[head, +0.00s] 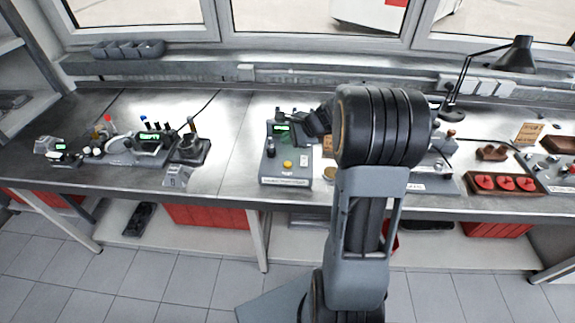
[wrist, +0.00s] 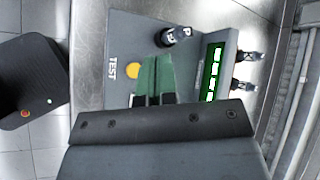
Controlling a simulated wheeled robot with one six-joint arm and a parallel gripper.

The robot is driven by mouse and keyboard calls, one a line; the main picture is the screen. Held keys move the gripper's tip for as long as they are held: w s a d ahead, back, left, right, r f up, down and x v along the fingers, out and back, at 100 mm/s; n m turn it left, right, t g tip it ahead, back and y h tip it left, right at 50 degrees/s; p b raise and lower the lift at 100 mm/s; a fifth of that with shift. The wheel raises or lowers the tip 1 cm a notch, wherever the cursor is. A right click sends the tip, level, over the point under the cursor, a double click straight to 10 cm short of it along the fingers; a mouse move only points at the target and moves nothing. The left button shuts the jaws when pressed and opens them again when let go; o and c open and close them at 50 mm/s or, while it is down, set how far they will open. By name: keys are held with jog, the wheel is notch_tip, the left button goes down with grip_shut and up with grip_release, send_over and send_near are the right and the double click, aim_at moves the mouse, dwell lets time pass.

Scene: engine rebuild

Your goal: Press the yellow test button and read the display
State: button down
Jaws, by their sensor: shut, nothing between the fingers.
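The tester (head: 272,172) is a grey box on the bench, left of my arm in the head view. Its yellow test button (head: 288,164) is on the front part of the panel; in the wrist view the button (wrist: 132,71) lies beside the word TEST. The green display (head: 282,127) is at the back of the box; in the wrist view the display (wrist: 213,72) has pale characters that I cannot read. My gripper (wrist: 160,60) is shut and empty, its green fingers over the panel between button and display. They partly cover the button's edge and look apart from it.
A black knob (wrist: 175,36) stands on the panel close to my fingertips, and connectors (wrist: 248,57) stick out behind the display. Other devices with a second green display (head: 150,137) stand on the left. A tray with red discs (head: 505,184) is on the right.

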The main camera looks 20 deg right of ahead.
aim_at(288, 165)
jog(key=shift+f+b, duration=2.95)
jog(key=shift+f, duration=1.05)
jog(key=shift+f, duration=0.15)
jog(key=shift+f+b, duration=0.25)
jog(key=shift+b, duration=0.2)
jog(key=shift+f+b, duration=0.4)
jog(key=shift+f, duration=0.05)
jog(key=shift+r, duration=0.1)
jog(key=shift+r+p, duration=0.65)
jog(key=shift+r, duration=0.2)
jog(key=shift+r, duration=0.1)
jog(key=shift+r+p, duration=1.95)
jog(key=shift+r, duration=0.45)
